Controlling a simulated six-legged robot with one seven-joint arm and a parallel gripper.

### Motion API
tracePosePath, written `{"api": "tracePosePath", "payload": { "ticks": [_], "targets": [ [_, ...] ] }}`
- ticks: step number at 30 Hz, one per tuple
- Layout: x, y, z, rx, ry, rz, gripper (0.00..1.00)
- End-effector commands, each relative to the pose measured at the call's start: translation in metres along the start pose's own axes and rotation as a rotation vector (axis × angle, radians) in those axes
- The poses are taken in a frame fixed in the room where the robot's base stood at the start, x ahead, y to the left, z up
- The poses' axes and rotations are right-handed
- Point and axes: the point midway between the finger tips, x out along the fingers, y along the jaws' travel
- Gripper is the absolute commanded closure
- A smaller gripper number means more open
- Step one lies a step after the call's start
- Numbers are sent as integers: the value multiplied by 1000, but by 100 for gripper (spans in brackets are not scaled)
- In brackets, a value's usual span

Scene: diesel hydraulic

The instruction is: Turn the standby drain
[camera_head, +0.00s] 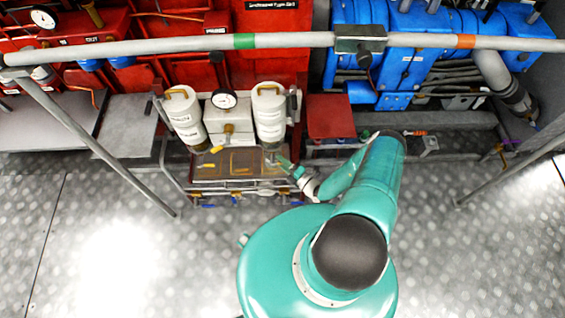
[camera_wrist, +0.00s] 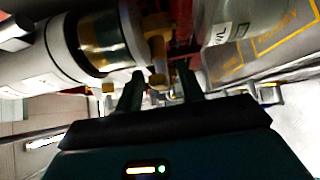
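Two white canisters stand side by side in the head view, the left canister (camera_head: 184,118) and the right canister (camera_head: 270,117). My gripper (camera_head: 280,160) is low at the right canister's base, small and partly hard to make out. In the wrist view my gripper (camera_wrist: 161,86) has its two dark fingers spread apart. A brass-yellow valve piece (camera_wrist: 156,48) shows just beyond and between the fingertips, beside a white canister (camera_wrist: 62,52). I see no clear contact, and cannot tell which fitting is the standby drain. A yellow handle (camera_head: 216,150) is near the left canister's foot.
A round gauge (camera_head: 224,99) sits between the canisters. A tray (camera_head: 238,166) lies below them, with small valves along its front. A grey handrail (camera_head: 290,40) crosses above, with slanted posts at both sides. The patterned floor (camera_head: 110,240) at left is clear.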

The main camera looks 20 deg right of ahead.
Motion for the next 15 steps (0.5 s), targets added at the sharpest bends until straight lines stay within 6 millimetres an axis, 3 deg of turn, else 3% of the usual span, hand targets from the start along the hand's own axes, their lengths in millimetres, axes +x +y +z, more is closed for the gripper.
{"api": "tracePosePath", "payload": {
  "ticks": [8, 14, 15],
  "targets": [
    [2, 0, 1, 0, 0, 0, 62],
    [2, 0, 1, 0, 0, 0, 99],
    [2, 0, 1, 0, 0, 0, 100]
  ]
}}
